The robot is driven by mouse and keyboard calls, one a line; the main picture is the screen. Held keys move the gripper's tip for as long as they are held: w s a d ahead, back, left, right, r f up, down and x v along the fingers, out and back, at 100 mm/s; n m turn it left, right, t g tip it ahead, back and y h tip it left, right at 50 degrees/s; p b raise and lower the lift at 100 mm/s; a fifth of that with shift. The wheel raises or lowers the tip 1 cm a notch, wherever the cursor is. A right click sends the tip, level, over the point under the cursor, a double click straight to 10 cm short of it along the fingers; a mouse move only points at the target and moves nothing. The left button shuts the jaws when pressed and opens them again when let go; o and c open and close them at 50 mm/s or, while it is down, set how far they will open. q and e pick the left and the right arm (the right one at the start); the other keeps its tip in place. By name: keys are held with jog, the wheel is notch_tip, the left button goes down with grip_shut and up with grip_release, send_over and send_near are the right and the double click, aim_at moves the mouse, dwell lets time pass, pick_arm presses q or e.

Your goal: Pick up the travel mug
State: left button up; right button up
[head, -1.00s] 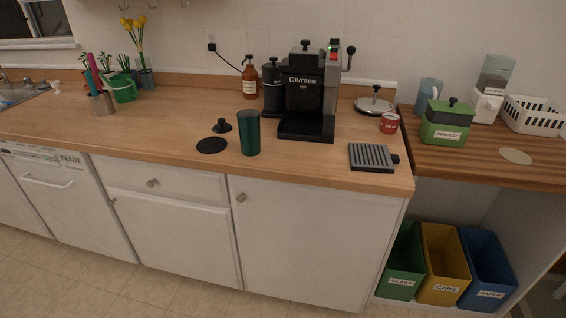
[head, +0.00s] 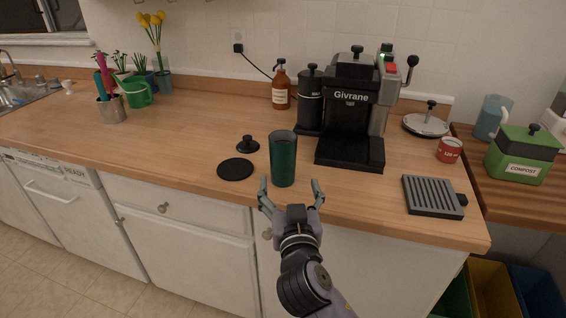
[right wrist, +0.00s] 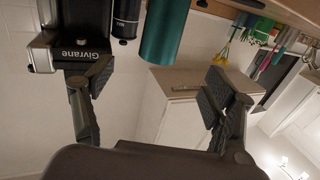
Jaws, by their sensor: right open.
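The travel mug is a tall dark green cup (head: 283,160) standing upright near the counter's front edge, in front of the coffee machine. It also shows at the top of the right wrist view (right wrist: 164,32). My right gripper (head: 291,194) is open and empty, just in front of the mug at the counter edge, with its fingers spread to either side. In the right wrist view its two fingers (right wrist: 152,88) are wide apart and the mug lies beyond them, not between them. My left gripper is not in view.
A black coffee machine (head: 352,115) stands behind and right of the mug. A black disc (head: 235,169) and a black tamper-like piece (head: 248,145) lie to its left. A grey ridged tray (head: 432,197) and a red tin (head: 449,150) are to the right. The counter's left half is mostly clear.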

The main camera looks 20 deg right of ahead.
aim_at(285, 156)
jog(key=p+x, duration=0.1)
jog(key=x, duration=0.9)
jog(key=shift+w+p, duration=0.1)
jog(key=shift+p, duration=0.3)
jog(key=shift+w, duration=0.25)
jog(key=shift+p+x, duration=0.8)
jog(key=shift+x, duration=1.55)
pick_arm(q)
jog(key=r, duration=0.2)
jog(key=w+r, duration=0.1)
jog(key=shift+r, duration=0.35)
pick_arm(e)
jog(key=shift+c, duration=0.3)
jog(key=c, duration=1.3)
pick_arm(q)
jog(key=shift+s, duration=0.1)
pick_arm(e)
jog(key=shift+r, duration=0.1)
jog(key=shift+c, duration=0.7)
